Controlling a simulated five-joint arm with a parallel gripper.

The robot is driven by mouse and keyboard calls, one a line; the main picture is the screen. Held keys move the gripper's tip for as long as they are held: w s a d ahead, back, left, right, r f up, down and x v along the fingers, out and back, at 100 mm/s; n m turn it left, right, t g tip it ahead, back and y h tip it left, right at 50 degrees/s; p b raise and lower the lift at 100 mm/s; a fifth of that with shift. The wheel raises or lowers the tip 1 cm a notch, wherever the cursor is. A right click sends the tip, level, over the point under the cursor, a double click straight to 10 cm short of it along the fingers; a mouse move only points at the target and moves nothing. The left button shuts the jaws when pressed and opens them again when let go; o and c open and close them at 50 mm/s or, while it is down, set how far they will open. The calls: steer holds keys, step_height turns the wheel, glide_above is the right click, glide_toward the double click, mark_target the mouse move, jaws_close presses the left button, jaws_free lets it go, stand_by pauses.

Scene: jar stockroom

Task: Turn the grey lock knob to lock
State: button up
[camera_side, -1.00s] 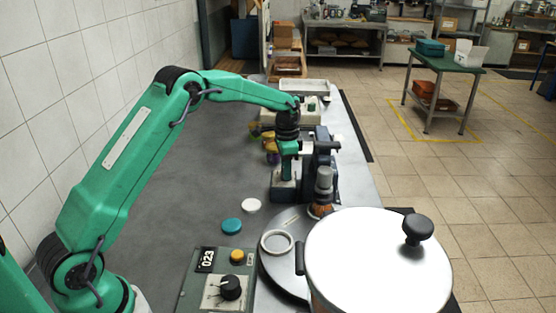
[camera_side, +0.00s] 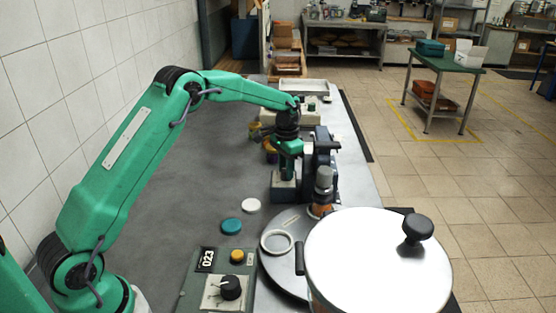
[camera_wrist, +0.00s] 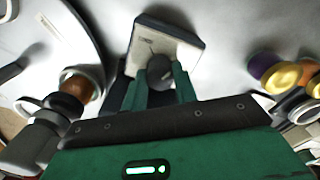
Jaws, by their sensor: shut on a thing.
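The grey lock knob (camera_wrist: 158,74) stands on a small block with a pale top plate (camera_wrist: 185,40) that bears faint dark marks. In the wrist view my gripper (camera_wrist: 161,82) is shut on the knob, with one green finger on each side. The knob's pointing direction is hard to tell, as the fingers hide part of it. In the side view my gripper (camera_side: 287,173) points straight down onto the block (camera_side: 284,190), and the knob is hidden behind the fingers.
A dark blue upright fixture (camera_side: 322,155) stands just right of my gripper. Nearer are a jar with orange contents (camera_side: 322,207), a round metal tray (camera_side: 271,264), a large lidded pot (camera_side: 365,260) and a control box with a black knob (camera_side: 230,288). Teal (camera_side: 231,226) and white (camera_side: 251,205) discs lie on the grey bench.

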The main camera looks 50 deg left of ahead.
steer(key=n, duration=1.3)
steer(key=shift+w+r, duration=0.1)
steer(key=shift+n, duration=0.3)
steer(key=o, duration=1)
steer(key=shift+c, duration=0.2)
step_height(320, 180, up, 7)
steer(key=shift+r, duration=0.4)
steer(key=shift+r, duration=0.1)
